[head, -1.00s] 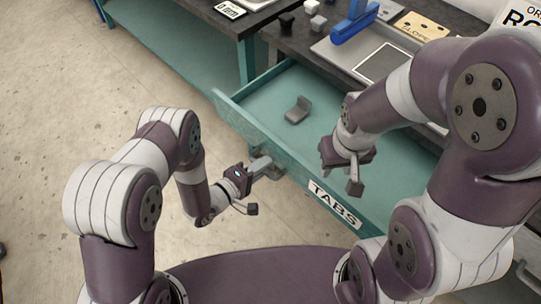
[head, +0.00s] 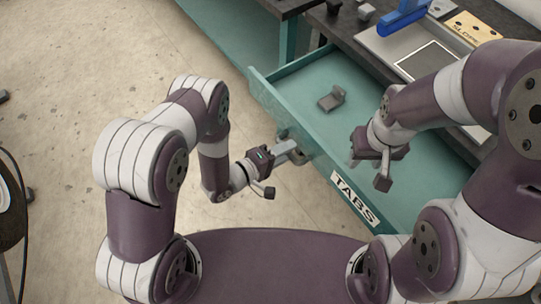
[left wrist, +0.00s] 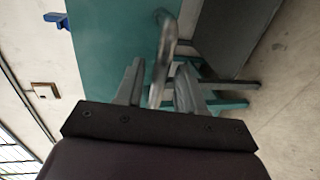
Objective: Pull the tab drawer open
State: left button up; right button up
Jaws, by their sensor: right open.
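The teal TABS drawer (head: 300,80) stands pulled out from under the workbench, its inside showing. Its front bears a white TABS label (head: 355,200). A small grey L-shaped tab (head: 332,98) lies inside. My left gripper (head: 278,155) is at the metal handle (head: 297,150) on the drawer front. In the left wrist view the curved handle (left wrist: 166,40) passes between my two fingers (left wrist: 157,88); whether both press on it I cannot tell. My right gripper (head: 370,172) is open and empty above the drawer, near its front wall.
The dark workbench top (head: 345,25) holds a grey tray (head: 405,45) with a blue object (head: 402,20) and a tan SLOPE plate (head: 472,27). Small dark and pale blocks stand at the bench's left part. Bare concrete floor (head: 215,50) lies left of the drawer.

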pick_arm(q)
jog(key=v, duration=1.2)
